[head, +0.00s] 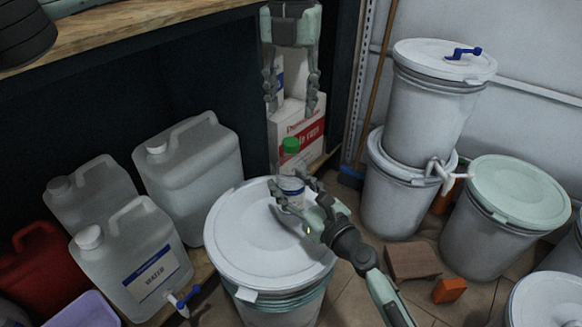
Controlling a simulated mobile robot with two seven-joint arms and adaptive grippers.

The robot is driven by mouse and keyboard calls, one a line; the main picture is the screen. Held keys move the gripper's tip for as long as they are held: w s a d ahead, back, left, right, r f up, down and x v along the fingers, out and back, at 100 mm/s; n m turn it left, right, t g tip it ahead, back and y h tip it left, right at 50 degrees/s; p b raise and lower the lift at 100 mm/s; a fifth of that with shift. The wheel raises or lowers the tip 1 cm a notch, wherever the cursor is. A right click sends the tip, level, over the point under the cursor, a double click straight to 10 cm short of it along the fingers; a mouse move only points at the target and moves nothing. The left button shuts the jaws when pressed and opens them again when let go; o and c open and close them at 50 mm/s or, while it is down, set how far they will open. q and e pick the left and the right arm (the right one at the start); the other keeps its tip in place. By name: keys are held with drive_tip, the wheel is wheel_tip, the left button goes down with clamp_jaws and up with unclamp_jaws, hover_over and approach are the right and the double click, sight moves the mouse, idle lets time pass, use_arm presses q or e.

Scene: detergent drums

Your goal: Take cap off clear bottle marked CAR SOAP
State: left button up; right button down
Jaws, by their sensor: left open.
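A small clear bottle (291,187) with a green cap (291,145) stands upright over the near white drum's lid (250,235). Its label is too small to read, and its lower part is partly hidden by fingers. My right gripper (293,194), its arm reaching in from the lower right, is closed around the bottle's body with a finger on each side. My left gripper (291,108) points down from the top of the view. Its two fingers are spread and empty, directly above the green cap and apart from it.
A red and white carton (298,140) stands behind the bottle. Several jugs stand left, including one marked WATER (150,280) with a blue tap. Stacked white drums (432,100) and a green-lidded drum (518,195) stand right.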

sight(291, 142)
use_arm(q)
drive_tip(key=m, duration=3.4)
drive_tip(key=shift+m, duration=0.3)
drive_tip(key=m, duration=0.5)
drive_tip(key=shift+f, duration=4.05)
